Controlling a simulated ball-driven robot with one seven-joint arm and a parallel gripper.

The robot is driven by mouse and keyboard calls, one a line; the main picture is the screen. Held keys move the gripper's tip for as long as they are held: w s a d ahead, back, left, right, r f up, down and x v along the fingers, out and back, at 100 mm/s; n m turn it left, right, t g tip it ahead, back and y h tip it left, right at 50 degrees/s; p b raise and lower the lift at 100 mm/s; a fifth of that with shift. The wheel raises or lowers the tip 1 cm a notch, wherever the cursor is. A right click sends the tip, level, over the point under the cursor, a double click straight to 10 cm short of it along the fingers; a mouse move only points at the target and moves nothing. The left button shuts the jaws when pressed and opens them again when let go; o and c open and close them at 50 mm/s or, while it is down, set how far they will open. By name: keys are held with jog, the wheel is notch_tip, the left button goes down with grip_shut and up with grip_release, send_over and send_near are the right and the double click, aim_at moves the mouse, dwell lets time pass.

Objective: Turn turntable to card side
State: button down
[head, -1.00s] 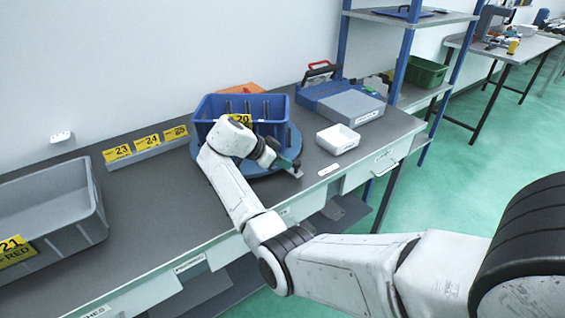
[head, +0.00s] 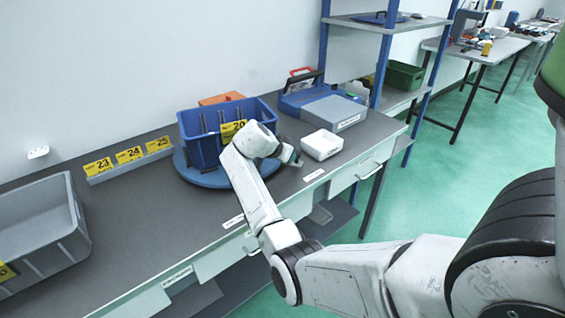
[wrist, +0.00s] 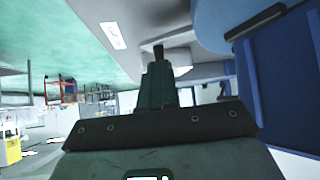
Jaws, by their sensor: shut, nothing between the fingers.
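The blue round turntable (head: 212,180) lies on the bench and carries a blue crate (head: 203,150). A yellow card marked 20 (head: 231,130) is on the crate, on the side toward my arm. Upright dark bars show inside the crate. My gripper (head: 294,160) is at the right of the crate, low over the bench near its front edge. In the wrist view its shut, empty fingers (wrist: 158,52) point away from me, with the turntable edge (wrist: 240,14) and crate wall (wrist: 285,85) to their right. I cannot tell whether the fingers touch the turntable.
Yellow cards 23, 24 and 25 (head: 130,155) stand in a rail left of the turntable. A grey tub (head: 40,235) is far left; bare bench lies between.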

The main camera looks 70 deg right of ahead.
jog(key=d, duration=0.1)
jog(key=d+n, duration=0.1)
jog(key=d+t, duration=0.1)
jog(key=shift+s+d, duration=0.1)
jog(key=shift+s, duration=0.15)
jog(key=shift+w+d+n+t+b, duration=0.15)
jog(key=shift+d+n+t, duration=0.35)
jog(key=shift+d, duration=0.35)
jog(key=shift+s+d+n+t+b, duration=0.15)
jog(key=shift+d+n+t, duration=0.25)
jog(key=shift+d+n, duration=0.35)
jog(key=shift+d+h, duration=0.15)
jog(key=shift+h, duration=0.15)
